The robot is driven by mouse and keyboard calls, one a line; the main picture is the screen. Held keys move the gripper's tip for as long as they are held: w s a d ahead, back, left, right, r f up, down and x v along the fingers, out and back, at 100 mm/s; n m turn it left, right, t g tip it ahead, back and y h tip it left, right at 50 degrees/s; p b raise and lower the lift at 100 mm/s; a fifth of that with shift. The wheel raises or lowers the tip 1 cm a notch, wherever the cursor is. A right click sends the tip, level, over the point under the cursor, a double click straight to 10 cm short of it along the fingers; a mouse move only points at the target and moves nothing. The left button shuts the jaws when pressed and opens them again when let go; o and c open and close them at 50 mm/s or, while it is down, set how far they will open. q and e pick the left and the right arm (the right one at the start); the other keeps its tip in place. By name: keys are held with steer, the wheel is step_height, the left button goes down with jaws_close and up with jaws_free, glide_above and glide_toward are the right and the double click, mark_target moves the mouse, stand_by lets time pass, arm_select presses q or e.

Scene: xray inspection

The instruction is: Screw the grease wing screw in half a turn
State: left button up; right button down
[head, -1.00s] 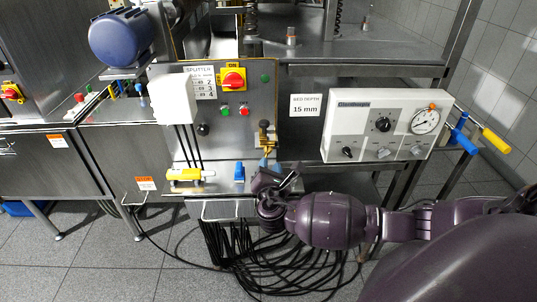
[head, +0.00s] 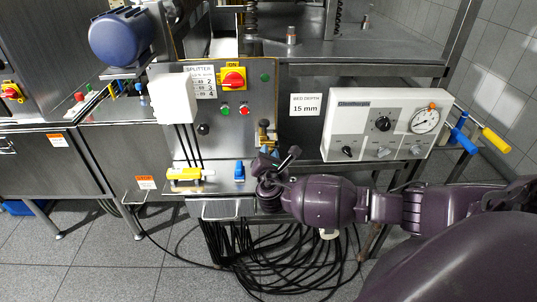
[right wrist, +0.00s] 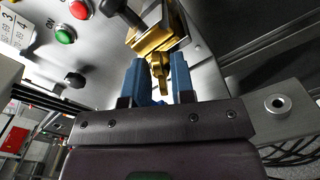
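The grease wing screw (right wrist: 158,72) is a small brass piece under a brass block (right wrist: 157,32) in the right wrist view. My right gripper (right wrist: 160,78) has blue fingers, one on each side of the wing screw, with gaps visible. I cannot tell whether either finger touches it. In the head view the brass fitting with a black knob (head: 264,124) stands on the steel control panel, and my right gripper (head: 270,157) is just below it. The wing screw is too small or hidden to make out there. My left gripper is not in view.
The panel carries a yellow-red switch (head: 233,79), a green button (right wrist: 65,35) and a red button (right wrist: 80,9). A white gauge box (head: 380,125) is to the right.

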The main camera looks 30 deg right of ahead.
steer(key=shift+f+m, duration=0.15)
steer(key=shift+m, duration=0.15)
steer(key=shift+s+f+m+b, duration=0.1)
steer(key=shift+m+b, duration=1.4)
steer(key=shift+m, duration=1.1)
steer(key=shift+f+m+b, duration=0.1)
steer(key=shift+m+b, duration=1.35)
steer(key=shift+m, duration=1.15)
steer(key=c, duration=1.2)
jaws_free()
steer(key=shift+r, duration=0.1)
steer(key=shift+c, duration=0.2)
